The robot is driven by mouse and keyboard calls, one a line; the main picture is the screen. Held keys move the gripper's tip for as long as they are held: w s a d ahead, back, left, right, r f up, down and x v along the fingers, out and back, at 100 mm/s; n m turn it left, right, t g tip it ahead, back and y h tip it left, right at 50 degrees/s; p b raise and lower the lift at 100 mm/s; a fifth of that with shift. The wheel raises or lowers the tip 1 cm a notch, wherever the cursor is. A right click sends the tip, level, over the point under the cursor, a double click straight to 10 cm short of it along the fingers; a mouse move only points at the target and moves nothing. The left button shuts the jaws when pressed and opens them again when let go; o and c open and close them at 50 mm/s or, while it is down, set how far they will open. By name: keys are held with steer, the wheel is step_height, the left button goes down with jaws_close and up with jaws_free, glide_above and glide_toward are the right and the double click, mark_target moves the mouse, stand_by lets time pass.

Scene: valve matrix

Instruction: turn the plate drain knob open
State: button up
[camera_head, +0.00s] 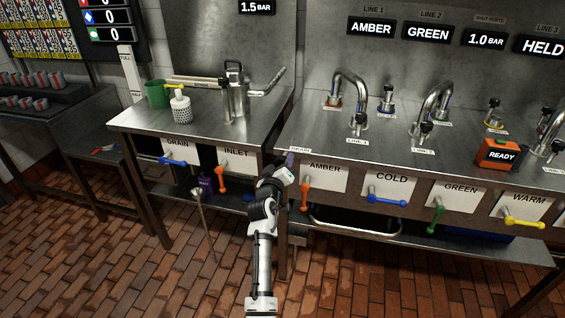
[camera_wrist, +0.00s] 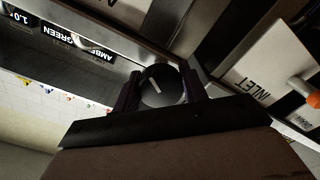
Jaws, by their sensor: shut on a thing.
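The drain knob (camera_wrist: 163,88) shows in the wrist view as a dark round knob with a short white pointer line, tilted in the picture. My gripper (camera_wrist: 159,82) has one finger on each side of it and is shut on it. In the head view my gripper (camera_head: 286,170) is at the front edge of the counters, below a small DRAIN label (camera_head: 300,149). It hides most of the knob there.
The orange INLET lever (camera_head: 221,181) is left of my gripper and the orange AMBER lever (camera_head: 305,194) is close on its right. A blue COLD lever (camera_head: 386,200) is farther right. A steel vessel (camera_head: 235,97) stands on the left counter.

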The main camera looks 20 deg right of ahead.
steer(key=n+p, duration=0.1)
steer(key=n, duration=0.3)
steer(key=shift+r+p, duration=0.15)
steer(key=shift+p, duration=0.2)
steer(key=shift+n+p, duration=0.55)
steer(key=shift+n, duration=0.95)
steer(key=o, duration=1)
steer(key=shift+c, duration=0.2)
steer(key=b+v, duration=0.2)
steer(key=v, duration=1.1)
steer(key=shift+s+a, duration=0.25)
steer(key=shift+s, duration=0.1)
